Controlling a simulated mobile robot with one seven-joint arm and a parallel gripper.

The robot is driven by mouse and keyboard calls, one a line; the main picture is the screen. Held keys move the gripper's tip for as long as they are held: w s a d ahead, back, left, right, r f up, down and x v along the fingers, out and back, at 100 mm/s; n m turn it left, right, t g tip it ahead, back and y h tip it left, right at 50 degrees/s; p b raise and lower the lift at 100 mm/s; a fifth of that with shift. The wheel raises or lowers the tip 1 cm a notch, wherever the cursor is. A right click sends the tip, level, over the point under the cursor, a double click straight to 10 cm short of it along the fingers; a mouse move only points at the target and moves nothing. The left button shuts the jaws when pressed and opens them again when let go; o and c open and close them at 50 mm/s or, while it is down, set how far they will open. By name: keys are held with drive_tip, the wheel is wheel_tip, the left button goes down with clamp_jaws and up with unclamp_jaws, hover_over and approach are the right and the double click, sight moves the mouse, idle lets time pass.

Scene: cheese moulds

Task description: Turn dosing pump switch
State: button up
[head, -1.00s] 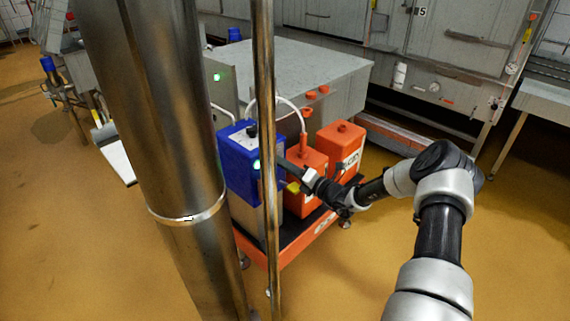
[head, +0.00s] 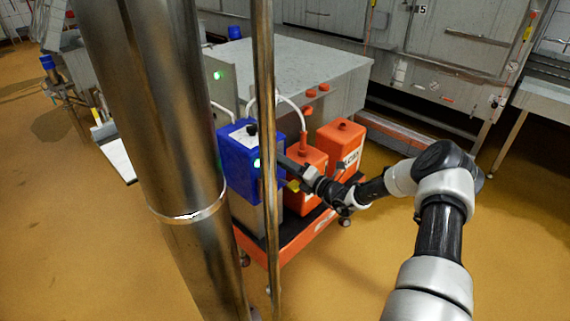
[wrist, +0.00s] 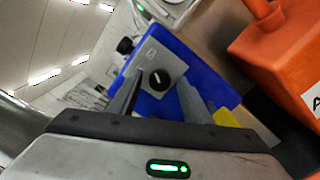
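The dosing pump is a blue box (head: 238,165) on the cart, partly hidden behind a thin vertical pipe in the head view. In the wrist view the blue pump (wrist: 203,62) has a grey front panel with a black round switch (wrist: 159,80) bearing a light pointer mark. My gripper (wrist: 158,97) is open, with one finger on each side of the switch in that picture. Whether the fingers touch the switch or panel cannot be told. In the head view my gripper (head: 284,164) is at the pump's right side, its tips partly behind the pipe.
Orange canisters (head: 340,146) stand on the orange cart (head: 298,235) to the right of the pump. A thick steel column (head: 160,130) and the thin pipe (head: 266,120) stand in front. A grey steel table (head: 290,68) is behind. The floor at right is open.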

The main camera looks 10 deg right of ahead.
drive_tip(key=p+v, duration=0.2)
drive_tip(key=v, duration=1.5)
drive_tip(key=shift+s, duration=0.15)
drive_tip(key=shift+d, duration=0.1)
drive_tip(key=w+a+n+b, duration=0.2)
drive_tip(key=w+a+n, duration=0.7)
drive_tip(key=w+n, duration=0.3)
drive_tip(key=shift+b+x, duration=0.35)
drive_tip(key=shift+x, duration=0.45)
drive_tip(key=shift+w+d, duration=0.1)
